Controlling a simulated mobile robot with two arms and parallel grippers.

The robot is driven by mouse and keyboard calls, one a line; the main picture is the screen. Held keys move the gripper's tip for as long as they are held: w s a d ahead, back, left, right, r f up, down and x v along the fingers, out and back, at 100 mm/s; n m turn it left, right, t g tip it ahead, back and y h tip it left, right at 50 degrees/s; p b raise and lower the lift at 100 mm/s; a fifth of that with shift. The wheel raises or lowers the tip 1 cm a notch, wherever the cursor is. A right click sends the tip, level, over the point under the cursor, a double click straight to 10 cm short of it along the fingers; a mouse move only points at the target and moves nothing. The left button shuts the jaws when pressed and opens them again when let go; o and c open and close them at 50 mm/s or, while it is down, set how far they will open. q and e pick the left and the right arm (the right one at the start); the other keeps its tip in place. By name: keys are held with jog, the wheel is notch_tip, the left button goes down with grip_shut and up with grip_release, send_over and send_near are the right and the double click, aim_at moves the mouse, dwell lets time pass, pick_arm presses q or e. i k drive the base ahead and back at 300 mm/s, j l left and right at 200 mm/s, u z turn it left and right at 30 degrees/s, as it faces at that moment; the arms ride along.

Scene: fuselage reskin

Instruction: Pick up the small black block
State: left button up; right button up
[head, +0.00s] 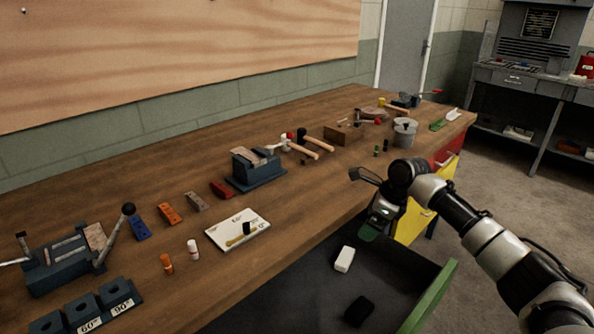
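A small black block (359,311) lies in the open drawer (290,300) at the bottom of the head view. A white block (345,258) lies in the same drawer, behind the black one and apart from it. My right arm comes in from the right. Its gripper (373,226) hangs near the table's front edge, beyond both blocks and well apart from the black one. Its fingers are small and dark here, so I cannot tell whether they are open. My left gripper is not in view.
The drawer's green front (430,297) stands up at the right. The wooden bench (130,268) holds a blue vise (257,168), a white card (237,230), hammers (312,147), coloured blocks (170,213) and a grey cup (405,130). The drawer floor around the black block is clear.

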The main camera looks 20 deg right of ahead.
aim_at(358, 313)
jog(key=k+l, duration=0.3)
jog(key=k, duration=0.15)
jog(key=k+l, duration=0.25)
jog(key=k, duration=0.2)
